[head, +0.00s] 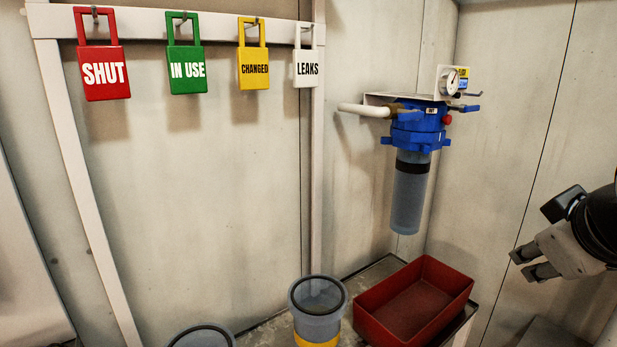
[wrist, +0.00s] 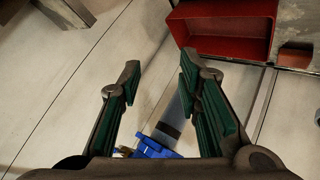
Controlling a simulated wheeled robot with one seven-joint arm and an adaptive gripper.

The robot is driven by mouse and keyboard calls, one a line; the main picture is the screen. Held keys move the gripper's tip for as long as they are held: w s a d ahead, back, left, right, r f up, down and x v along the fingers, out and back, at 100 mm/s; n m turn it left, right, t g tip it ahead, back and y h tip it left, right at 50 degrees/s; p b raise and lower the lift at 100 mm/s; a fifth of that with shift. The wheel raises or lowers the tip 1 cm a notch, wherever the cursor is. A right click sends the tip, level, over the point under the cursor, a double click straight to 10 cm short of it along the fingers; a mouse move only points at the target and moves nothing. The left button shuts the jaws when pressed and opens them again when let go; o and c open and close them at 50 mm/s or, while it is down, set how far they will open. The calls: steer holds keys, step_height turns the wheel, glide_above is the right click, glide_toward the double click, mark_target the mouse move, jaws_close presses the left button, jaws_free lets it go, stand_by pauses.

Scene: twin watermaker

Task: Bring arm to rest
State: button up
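My gripper (head: 534,263) is at the right edge of the head view, to the right of the red bin and the blue filter housing, with its fingers pointing left. In the wrist view my gripper (wrist: 160,90) shows its two green-padded fingers well apart with nothing between them. The blue filter housing (head: 418,130) with its translucent bowl (head: 409,195) hangs on the wall, and part of it shows beyond the fingers in the wrist view (wrist: 158,150). Most of my arm is out of frame.
A red bin (head: 452,312) stands empty on a bench, beside a grey cup with a yellow band (head: 317,342). Another round container (head: 203,338) is cut off below. Tags SHUT (head: 104,75), IN USE (head: 187,70), CHANGED (head: 254,69) and LEAKS (head: 306,68) hang on a rail.

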steer(key=s+a+f+m+g+y, duration=0.2)
steer(key=s+a+f+g, duration=0.3)
steer(key=s, duration=0.5)
steer(key=s+a+f+m+g+y, duration=0.1)
steer(key=s+a+f+g+y, duration=0.15)
steer(key=s+a, duration=0.6)
step_height(320, 180, up, 25)
steer(key=s+d+t+p, duration=0.1)
steer(key=d+t+p, duration=0.1)
steer(key=p, duration=2.2)
steer(key=shift+t, duration=0.55)
